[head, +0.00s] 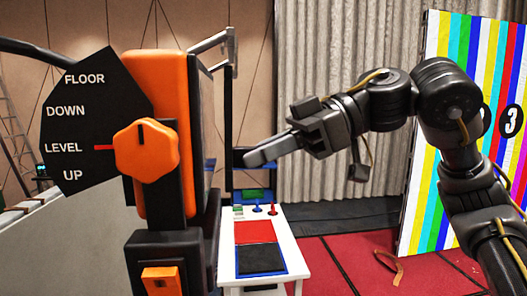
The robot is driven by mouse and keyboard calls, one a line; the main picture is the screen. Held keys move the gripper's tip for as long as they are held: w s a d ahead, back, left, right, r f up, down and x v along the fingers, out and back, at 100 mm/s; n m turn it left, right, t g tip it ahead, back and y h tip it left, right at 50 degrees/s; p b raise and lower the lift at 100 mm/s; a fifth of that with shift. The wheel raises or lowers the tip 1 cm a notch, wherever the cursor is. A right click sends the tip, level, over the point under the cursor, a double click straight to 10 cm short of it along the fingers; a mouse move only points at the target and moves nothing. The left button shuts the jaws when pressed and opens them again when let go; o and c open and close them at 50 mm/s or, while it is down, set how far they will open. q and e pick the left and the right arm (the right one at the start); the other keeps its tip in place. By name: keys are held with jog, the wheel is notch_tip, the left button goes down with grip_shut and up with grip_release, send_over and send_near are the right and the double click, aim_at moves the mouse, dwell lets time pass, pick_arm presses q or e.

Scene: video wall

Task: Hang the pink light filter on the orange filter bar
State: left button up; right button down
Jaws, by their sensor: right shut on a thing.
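My right arm comes in from the right, and its gripper (262,154) reaches left at mid-height, beside the orange-and-black unit. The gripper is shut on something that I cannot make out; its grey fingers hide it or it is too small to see. No pink filter can be made out. The large orange part (170,75) stands upright at left, with an orange knob (146,150) on its front. I cannot tell whether any of this is the filter bar. My left gripper is not in view.
A black dial plate (75,115) reads FLOOR, DOWN, LEVEL, UP. A white table (288,245) holds a red panel (254,232), a black panel (262,259) and small blue and red pieces. A striped wall panel (425,190) stands right. An orange curved piece (390,267) lies on red flooring.

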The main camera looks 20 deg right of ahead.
jog(key=c, duration=1.4)
grip_release()
jog(key=shift+o, duration=0.2)
jog(key=shift+d, duration=0.1)
jog(key=b+v, duration=0.3)
jog(key=v, duration=0.7)
jog(key=shift+s+d, duration=0.15)
jog(key=shift+d, duration=0.1)
jog(key=shift+r, duration=0.15)
